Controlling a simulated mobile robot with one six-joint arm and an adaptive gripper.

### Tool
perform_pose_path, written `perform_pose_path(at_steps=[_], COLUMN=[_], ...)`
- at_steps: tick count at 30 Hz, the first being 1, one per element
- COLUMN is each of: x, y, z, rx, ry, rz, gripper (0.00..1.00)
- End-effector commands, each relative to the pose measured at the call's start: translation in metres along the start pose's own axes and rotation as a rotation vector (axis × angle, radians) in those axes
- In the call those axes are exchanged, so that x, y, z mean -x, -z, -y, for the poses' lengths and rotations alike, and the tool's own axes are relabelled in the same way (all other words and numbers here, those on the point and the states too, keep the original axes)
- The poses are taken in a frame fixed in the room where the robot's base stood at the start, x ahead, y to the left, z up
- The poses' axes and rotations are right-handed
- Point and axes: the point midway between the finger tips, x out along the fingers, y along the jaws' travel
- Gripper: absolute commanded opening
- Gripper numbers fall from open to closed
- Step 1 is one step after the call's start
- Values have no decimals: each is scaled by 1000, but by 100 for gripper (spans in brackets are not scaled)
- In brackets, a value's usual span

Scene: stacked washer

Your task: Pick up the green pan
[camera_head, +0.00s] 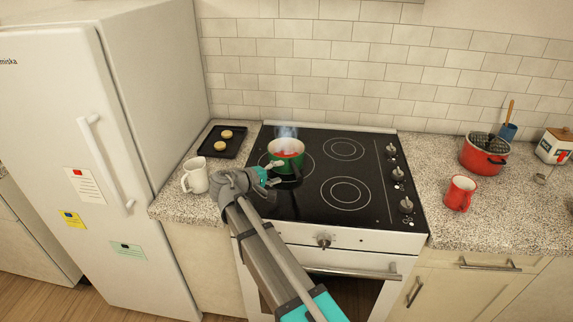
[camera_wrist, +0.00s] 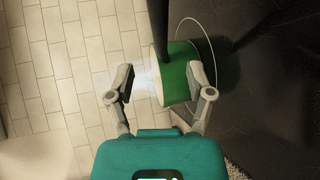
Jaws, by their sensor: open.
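The green pan (camera_head: 289,159) stands on the rear left burner of the cooktop, with a pale rim, something red inside and steam rising from it. In the wrist view the pan (camera_wrist: 178,72) appears sideways, with a dark bar, apparently its handle (camera_wrist: 158,28), running to the top edge. My gripper (camera_head: 273,175) is just in front of the pan in the head view. In the wrist view my gripper (camera_wrist: 161,72) is open and empty, one finger left of the rim and the other overlapping the green side. I cannot tell whether a finger touches the pan.
A white mug (camera_head: 195,177) and a black tray (camera_head: 222,141) with two round items stand left of the cooktop (camera_head: 318,205). A red mug (camera_head: 459,194) and a red pot (camera_head: 480,158) stand to the right. The tiled wall (camera_head: 310,65) is behind. The other burners are clear.

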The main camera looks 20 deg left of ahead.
Motion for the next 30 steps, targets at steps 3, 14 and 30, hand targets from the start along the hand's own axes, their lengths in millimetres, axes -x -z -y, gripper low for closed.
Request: perform_pose_path(at_steps=[3,14,30], x=[-13,-19,-54], y=[0,0,0], z=[1,0,2], rx=[0,0,-1], ry=[0,0,0], rz=[0,-2,-2], gripper=[68,68,68])
